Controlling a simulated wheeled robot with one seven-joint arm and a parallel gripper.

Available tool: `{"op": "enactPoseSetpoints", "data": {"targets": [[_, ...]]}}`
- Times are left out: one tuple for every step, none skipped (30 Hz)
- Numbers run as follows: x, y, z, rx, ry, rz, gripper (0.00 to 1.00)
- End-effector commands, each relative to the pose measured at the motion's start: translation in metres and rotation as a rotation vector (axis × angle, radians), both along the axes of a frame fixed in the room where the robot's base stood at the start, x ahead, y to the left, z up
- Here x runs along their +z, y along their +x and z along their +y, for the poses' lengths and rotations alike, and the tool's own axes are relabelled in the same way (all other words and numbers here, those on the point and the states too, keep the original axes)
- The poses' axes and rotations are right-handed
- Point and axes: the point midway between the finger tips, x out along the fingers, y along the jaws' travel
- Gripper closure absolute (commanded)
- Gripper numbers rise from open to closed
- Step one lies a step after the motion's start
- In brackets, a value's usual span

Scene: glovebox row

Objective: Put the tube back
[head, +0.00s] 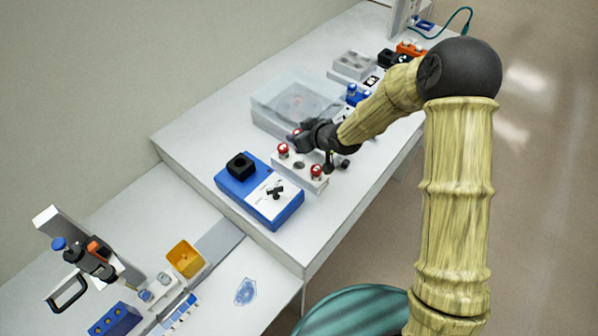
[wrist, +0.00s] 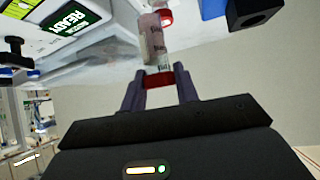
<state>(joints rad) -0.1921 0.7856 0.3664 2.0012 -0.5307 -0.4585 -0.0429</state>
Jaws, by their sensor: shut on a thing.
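My gripper (head: 300,138) is above the back edge of a white rack (head: 303,180). In the wrist view my gripper (wrist: 160,88) is shut on the red cap of a tube (wrist: 152,42). The tube is clear with a pale, printed label and points away from the fingers. In the head view mostly its red cap (head: 297,131) shows, and my gripper hides the rest. Two red-capped tubes stand in the rack, one at the left (head: 283,150) and one at the right front (head: 316,171). A dark round spot, perhaps an empty hole, lies between them.
A blue device (head: 233,186) with a black block (head: 240,166) and a black knob stands left of the rack. A clear-lidded box (head: 262,118) is behind it. A pipette stand and a yellow box (head: 185,258) are on the lower bench. Small dark items lie right of the rack.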

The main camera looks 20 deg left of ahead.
Motion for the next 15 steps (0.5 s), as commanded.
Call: {"op": "enactPoseSetpoints", "data": {"targets": [[0.001,0.001,-0.001,-0.002,0.0,0.0,0.95],[0.001,0.001,-0.002,-0.003,0.0,0.0,0.95],[0.0,0.001,-0.002,-0.004,0.0,0.0,0.95],[0.0,0.001,-0.002,-0.003,0.0,0.0,0.95],[-0.001,0.001,-0.002,-0.003,0.001,0.001,0.95],[-0.004,0.0,-0.001,-0.003,0.0,0.002,0.95],[-0.007,0.0,0.0,-0.002,0.001,0.003,0.95],[-0.01,0.0,0.0,-0.001,0.0,0.004,0.95],[-0.017,-0.001,0.001,0.001,0.0,0.005,0.95],[-0.021,-0.002,0.002,0.002,0.0,0.005,0.95],[-0.027,-0.002,0.002,0.003,-0.002,0.004,0.95],[-0.033,-0.002,0.003,0.004,-0.001,0.004,0.95],[-0.038,-0.002,0.003,0.005,0.0,0.005,0.95],[-0.042,-0.002,0.003,0.005,-0.001,0.004,0.95],[-0.048,-0.002,0.003,0.006,0.0,0.003,0.95]]}}
